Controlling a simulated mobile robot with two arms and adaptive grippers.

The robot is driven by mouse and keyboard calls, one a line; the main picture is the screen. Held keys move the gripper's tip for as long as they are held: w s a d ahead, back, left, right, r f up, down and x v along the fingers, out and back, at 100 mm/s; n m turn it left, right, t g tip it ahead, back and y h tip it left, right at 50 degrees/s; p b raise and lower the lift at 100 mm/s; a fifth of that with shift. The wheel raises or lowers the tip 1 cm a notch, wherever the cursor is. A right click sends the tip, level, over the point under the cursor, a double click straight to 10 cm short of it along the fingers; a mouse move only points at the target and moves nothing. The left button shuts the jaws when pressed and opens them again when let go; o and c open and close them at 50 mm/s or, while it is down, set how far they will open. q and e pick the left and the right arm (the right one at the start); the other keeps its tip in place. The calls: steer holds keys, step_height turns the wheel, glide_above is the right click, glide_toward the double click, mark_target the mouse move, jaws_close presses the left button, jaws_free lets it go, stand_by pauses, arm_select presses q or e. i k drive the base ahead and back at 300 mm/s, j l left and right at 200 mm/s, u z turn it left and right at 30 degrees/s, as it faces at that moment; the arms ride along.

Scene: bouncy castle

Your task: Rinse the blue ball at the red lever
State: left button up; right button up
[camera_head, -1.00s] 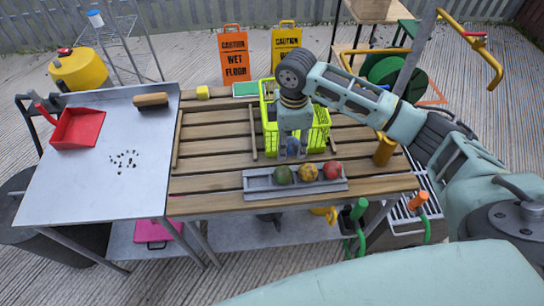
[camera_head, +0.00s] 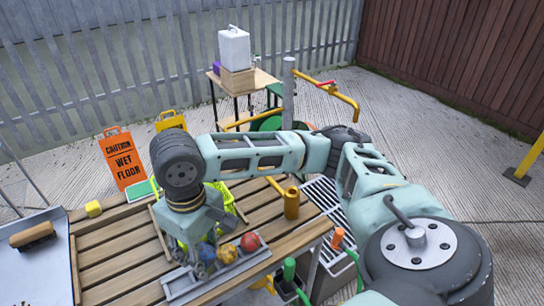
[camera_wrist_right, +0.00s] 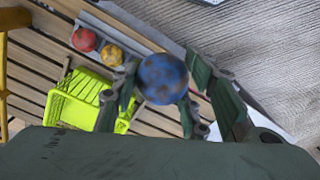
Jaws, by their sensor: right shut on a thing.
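My right gripper (camera_head: 204,264) is shut on the blue ball (camera_head: 207,252), above the grey tray (camera_head: 185,287) on the slatted table. In the right wrist view the ball (camera_wrist_right: 163,79) sits between the fingers (camera_wrist_right: 162,98), apart from the tray's other balls. A yellow ball (camera_head: 228,253) and a red ball (camera_head: 250,242) lie in the tray; the green ball is hidden. The red lever (camera_head: 327,83) is on the yellow pipe at the grey post, beyond the table and far from the gripper. My left gripper is out of view.
A lime basket (camera_wrist_right: 85,100) stands beside the tray. A brown-yellow cylinder (camera_head: 291,203) stands at the table's right edge, near a white grate (camera_head: 325,193). Orange (camera_head: 338,236) and green (camera_head: 289,268) handles rise beside it. Open paving (camera_head: 440,150) lies right.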

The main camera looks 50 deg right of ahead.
mark_target(326, 83)
steer(key=k+l, duration=0.1)
steer(key=l, duration=0.8)
steer(key=k+l, duration=0.1)
steer(key=l, duration=0.85)
steer(key=k+l+z, duration=0.1)
steer(key=l, duration=0.8)
